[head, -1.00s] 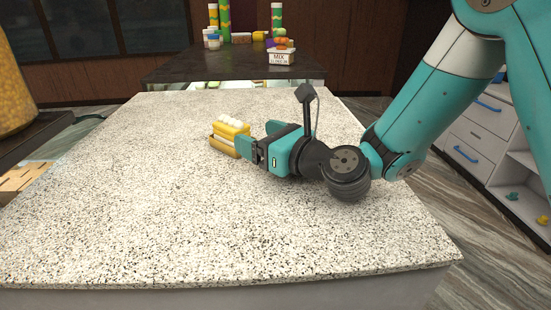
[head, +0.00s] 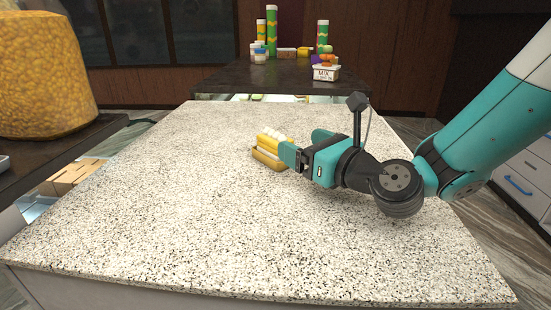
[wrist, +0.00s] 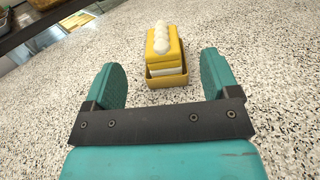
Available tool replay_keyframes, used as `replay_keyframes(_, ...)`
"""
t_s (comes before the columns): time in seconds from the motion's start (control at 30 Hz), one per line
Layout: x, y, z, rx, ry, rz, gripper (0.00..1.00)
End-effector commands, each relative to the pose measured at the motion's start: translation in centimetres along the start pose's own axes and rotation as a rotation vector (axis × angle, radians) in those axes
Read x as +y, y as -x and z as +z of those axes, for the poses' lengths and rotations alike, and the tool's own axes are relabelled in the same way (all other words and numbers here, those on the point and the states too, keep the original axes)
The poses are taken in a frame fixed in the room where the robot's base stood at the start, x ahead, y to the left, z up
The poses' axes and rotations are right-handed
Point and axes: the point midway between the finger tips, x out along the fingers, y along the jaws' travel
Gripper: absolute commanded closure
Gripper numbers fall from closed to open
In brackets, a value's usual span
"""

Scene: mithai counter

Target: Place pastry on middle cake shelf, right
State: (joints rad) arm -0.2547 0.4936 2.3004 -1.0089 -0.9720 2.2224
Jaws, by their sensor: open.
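The pastry (head: 272,140) is a yellow layered block with a row of white cream blobs on top. It sits in a small golden tray or box (head: 268,159) on the speckled counter. In the wrist view the pastry (wrist: 163,46) stands upright just ahead of the fingers, near the middle. My gripper (wrist: 163,88) is open, its two teal fingers apart, with nothing held between them. In the head view my gripper (head: 305,145) comes from the right, low over the counter, its near finger overlapping the pastry's right end. No cake shelf can be made out clearly.
The speckled counter (head: 200,215) is otherwise clear. A large jar of yellow pieces (head: 45,75) stands at left. A dark counter (head: 285,78) behind holds colourful stacks and a white box marked MIX (head: 326,73). Drawers with blue handles (head: 518,185) are at right.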

Motion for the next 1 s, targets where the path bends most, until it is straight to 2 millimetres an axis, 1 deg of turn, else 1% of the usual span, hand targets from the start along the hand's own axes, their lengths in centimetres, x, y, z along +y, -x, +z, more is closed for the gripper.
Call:
replay_keyframes(0.03, -0.1, 0.0, -1.7, 0.003, -0.002, -0.002, 0.19)
replay_keyframes(0.07, -0.1, 0.0, -2.1, 0.001, -0.002, -0.002, 0.19)
replay_keyframes(0.1, -0.1, -0.1, -2.1, 0.000, -0.001, -0.001, 0.19)
replay_keyframes(0.13, 0.0, -0.7, -1.4, -0.001, 0.001, 0.001, 0.19)
replay_keyframes(0.37, 0.1, -2.5, -1.3, -0.001, 0.001, 0.001, 0.19)
replay_keyframes(0.6, 0.1, -6.3, -1.1, 0.000, 0.001, 0.002, 0.19)
replay_keyframes(0.7, 0.0, -7.2, -1.3, 0.000, 0.001, 0.001, 0.19)
replay_keyframes(0.97, 0.0, -7.5, -1.6, -0.001, 0.000, -0.001, 0.19)
replay_keyframes(1.0, 0.0, -7.5, -1.6, -0.001, 0.000, -0.001, 0.26)
